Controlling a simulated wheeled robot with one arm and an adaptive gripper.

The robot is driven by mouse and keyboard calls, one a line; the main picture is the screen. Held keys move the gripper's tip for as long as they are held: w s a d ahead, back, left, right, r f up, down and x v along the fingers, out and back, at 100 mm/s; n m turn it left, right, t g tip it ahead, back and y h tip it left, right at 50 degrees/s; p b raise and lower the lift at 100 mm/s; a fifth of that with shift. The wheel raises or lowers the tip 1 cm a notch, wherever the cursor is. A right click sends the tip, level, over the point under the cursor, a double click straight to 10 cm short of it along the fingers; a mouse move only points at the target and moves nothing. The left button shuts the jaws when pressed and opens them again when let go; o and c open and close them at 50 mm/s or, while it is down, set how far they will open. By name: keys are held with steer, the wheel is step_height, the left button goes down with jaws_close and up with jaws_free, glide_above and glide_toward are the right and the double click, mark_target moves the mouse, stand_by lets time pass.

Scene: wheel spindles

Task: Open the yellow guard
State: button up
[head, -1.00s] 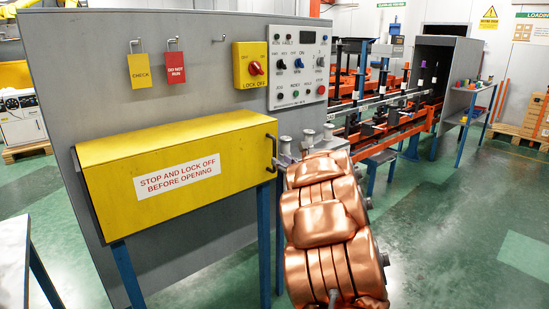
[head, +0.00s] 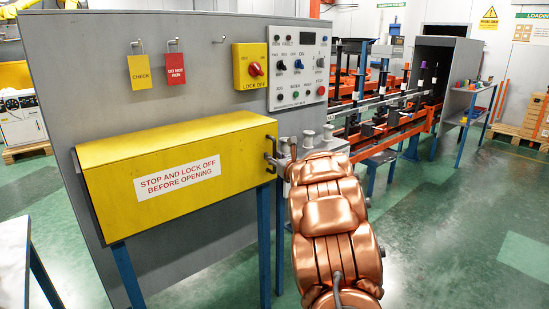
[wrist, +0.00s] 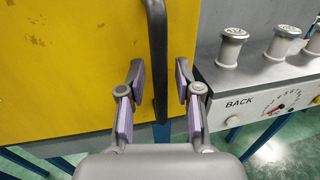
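The yellow guard (head: 185,172) is a long closed box cover on the grey panel, with a label reading "STOP AND LOCK OFF BEFORE OPENING". Its dark bar handle (head: 271,153) is at the right end of the front. In the wrist view the handle (wrist: 157,50) runs upright between the two fingers of my gripper (wrist: 160,72). My gripper is open, with a visible gap on each side of the handle. In the head view my gripper (head: 284,157) is at the guard's right end, partly hidden by my copper arm.
A yellow lock-off box (head: 250,66) with a red knob and a control panel (head: 298,68) sit above the guard. Yellow (head: 140,71) and red (head: 175,68) tags hang left. Metal spools (wrist: 232,46) stand on the grey unit right of the handle.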

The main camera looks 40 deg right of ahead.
jaws_close()
steer(key=shift+s, duration=0.1)
stand_by(0.4)
